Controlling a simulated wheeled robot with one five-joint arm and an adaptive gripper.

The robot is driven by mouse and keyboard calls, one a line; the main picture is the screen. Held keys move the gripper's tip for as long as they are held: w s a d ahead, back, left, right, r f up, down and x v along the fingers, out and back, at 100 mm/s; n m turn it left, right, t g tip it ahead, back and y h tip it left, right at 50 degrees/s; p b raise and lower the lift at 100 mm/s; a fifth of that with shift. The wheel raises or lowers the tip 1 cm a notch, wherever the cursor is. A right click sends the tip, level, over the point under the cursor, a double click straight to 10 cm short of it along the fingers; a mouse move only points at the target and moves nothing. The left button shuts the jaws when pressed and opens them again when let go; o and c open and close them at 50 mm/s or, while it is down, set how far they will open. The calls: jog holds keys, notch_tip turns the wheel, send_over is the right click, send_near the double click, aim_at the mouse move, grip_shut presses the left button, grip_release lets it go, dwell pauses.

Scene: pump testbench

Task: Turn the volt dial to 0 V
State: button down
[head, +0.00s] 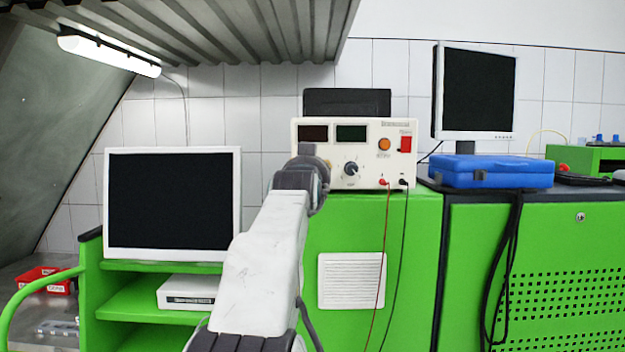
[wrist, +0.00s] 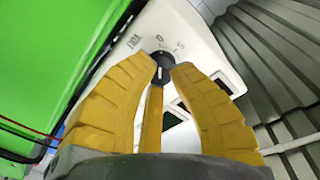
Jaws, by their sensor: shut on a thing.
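The white power supply (head: 372,150) stands on the green cabinet, with two dark displays on its upper front. My gripper (wrist: 164,72) has its yellow fingers around a black dial (wrist: 162,59) on the panel, seen in the wrist view. The fingertips touch or nearly touch the dial's sides, and the gripper is shut on it. A light pointer line shows on the dial, and printed scale marks lie around it. In the head view my arm's end covers this left dial. A second black dial (head: 351,169) to its right is in clear view.
An orange button (head: 384,144) and a red switch (head: 405,144) sit right of the dials. Red and black leads (head: 403,184) hang from the lower front. A white monitor (head: 172,204) stands left of my arm. A blue case (head: 490,172) lies to the right.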

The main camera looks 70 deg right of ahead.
jog(key=shift+n, duration=0.6)
jog(key=c, duration=1.1)
grip_release()
jog(key=shift+w+d, duration=0.1)
jog(key=shift+w, duration=0.05)
jog(key=shift+o, duration=0.2)
jog(key=v, duration=1.2)
